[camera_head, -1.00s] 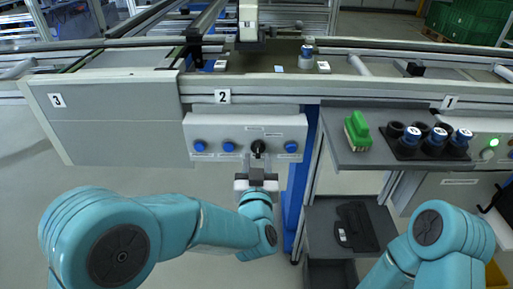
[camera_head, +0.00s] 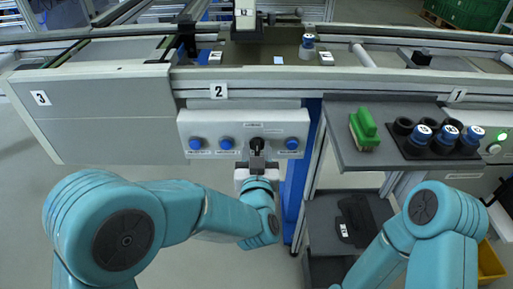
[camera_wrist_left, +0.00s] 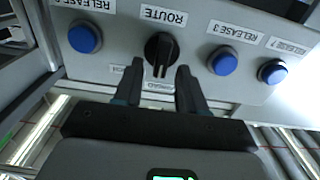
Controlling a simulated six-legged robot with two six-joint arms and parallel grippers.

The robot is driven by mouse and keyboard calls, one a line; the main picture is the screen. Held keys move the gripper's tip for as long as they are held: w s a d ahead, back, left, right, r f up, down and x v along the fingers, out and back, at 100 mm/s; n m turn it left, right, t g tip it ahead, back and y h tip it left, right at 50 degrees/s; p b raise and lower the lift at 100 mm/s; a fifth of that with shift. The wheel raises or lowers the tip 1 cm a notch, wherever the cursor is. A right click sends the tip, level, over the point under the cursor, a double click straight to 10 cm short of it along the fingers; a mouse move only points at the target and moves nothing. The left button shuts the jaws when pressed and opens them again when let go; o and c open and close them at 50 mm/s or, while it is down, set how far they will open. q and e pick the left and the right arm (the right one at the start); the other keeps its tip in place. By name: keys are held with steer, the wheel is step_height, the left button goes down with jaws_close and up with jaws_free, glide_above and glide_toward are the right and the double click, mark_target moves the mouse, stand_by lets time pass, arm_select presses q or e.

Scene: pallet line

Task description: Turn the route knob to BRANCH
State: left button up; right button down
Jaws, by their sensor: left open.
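The route knob (camera_head: 256,144) is black and sits on the light grey control panel (camera_head: 190,120) below the conveyor. In the left wrist view the knob (camera_wrist_left: 160,47) shows close up under the ROUTE label (camera_wrist_left: 163,16), with a pale mark at its lower end. Small labels below it are partly hidden by the fingers, and I cannot read BRANCH. My left gripper (camera_wrist_left: 160,72) is open, its two fingers at either side of the knob's lower end; I cannot tell whether they touch it. In the head view this gripper (camera_head: 257,163) is just below the knob. My right gripper is out of view.
Blue release buttons flank the knob, including one (camera_wrist_left: 84,37) at left and one (camera_wrist_left: 222,61) at right in the wrist view. A shelf (camera_head: 345,150) at right holds a green brush (camera_head: 364,128) and a black holder (camera_head: 405,147) with blue-topped pieces.

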arm_select(q)
steer(key=shift+s+r, duration=0.1)
jaws_close()
steer(key=shift+w, duration=0.2)
steer(key=shift+s, duration=0.15)
steer(key=m+p, duration=0.1)
steer(key=m, duration=0.3)
steer(key=d+m+p, duration=0.1)
steer(key=m, duration=0.3)
steer(key=shift+d+m+p, duration=0.1)
steer(key=shift+m+p, duration=0.3)
steer(key=shift+d+f+m+p, duration=0.1)
steer(key=shift+f+m+p, duration=0.1)
steer(key=shift+m, duration=0.55)
steer(key=shift+d+f+m+p, duration=0.1)
steer(key=shift+f+m+p, duration=0.1)
steer(key=shift+m, duration=0.55)
